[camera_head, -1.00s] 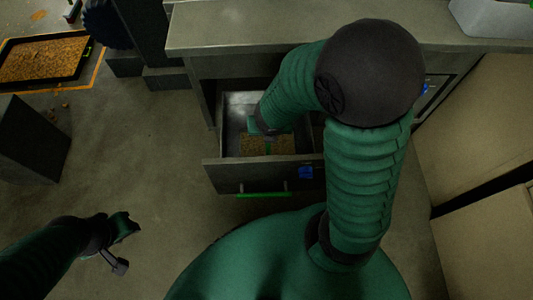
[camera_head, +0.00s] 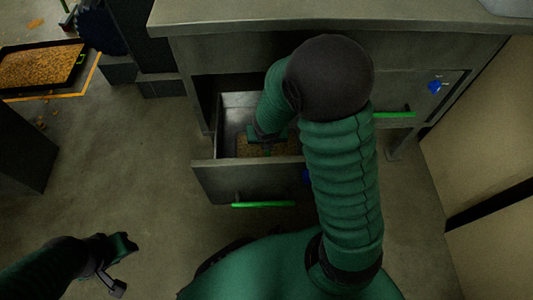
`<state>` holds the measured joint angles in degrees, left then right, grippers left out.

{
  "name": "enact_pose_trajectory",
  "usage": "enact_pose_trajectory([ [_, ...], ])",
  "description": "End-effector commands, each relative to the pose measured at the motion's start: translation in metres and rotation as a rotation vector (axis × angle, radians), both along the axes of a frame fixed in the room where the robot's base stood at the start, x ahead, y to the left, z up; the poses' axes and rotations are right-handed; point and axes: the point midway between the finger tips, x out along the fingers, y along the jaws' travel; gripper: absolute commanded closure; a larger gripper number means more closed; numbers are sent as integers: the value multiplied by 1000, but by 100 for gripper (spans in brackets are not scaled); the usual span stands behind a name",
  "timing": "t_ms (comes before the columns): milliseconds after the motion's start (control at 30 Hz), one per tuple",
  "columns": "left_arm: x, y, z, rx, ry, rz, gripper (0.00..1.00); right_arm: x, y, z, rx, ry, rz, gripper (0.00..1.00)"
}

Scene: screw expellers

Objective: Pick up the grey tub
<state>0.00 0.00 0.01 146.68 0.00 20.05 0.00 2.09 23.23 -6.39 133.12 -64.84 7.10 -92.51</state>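A pale grey tub (camera_head: 508,7) stands on the bench top at the upper right; only its lower edge shows, and the frame's top cuts off the rest. My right arm crosses the middle of the view, and my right gripper (camera_head: 267,143) is inside the open drawer, over the brown granular material. It is far to the left of and below the tub. Its finger gap is too small and shadowed to read. My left gripper (camera_head: 121,266) is at the lower left above the floor, with its fingers spread apart and nothing between them.
The metal drawer (camera_head: 245,184) with a green handle is pulled out from under the bench (camera_head: 330,20). A black tray (camera_head: 42,68) of brown material lies on the floor at the upper left. Tan panels (camera_head: 480,130) stand at the right.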

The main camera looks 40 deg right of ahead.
Motion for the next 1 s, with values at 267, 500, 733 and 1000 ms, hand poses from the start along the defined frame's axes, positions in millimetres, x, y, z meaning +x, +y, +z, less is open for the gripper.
enact_pose_trajectory([
  [267, 0, 0, 0, 0, 0, 0, 64, 0, 0, 0, 1, 1, 0, 98],
  [500, 0, 0, 0, 0, 0, 0, 64, 0, 0, 0, 1, 1, 0, 100],
  [733, 0, 0, 0, 0, 0, 0, 64, 0, 0, 0, 0, 1, 0, 100],
  [1000, 0, 0, 0, 0, 0, 0, 64, 0, 0, 0, 0, 1, 0, 100],
])
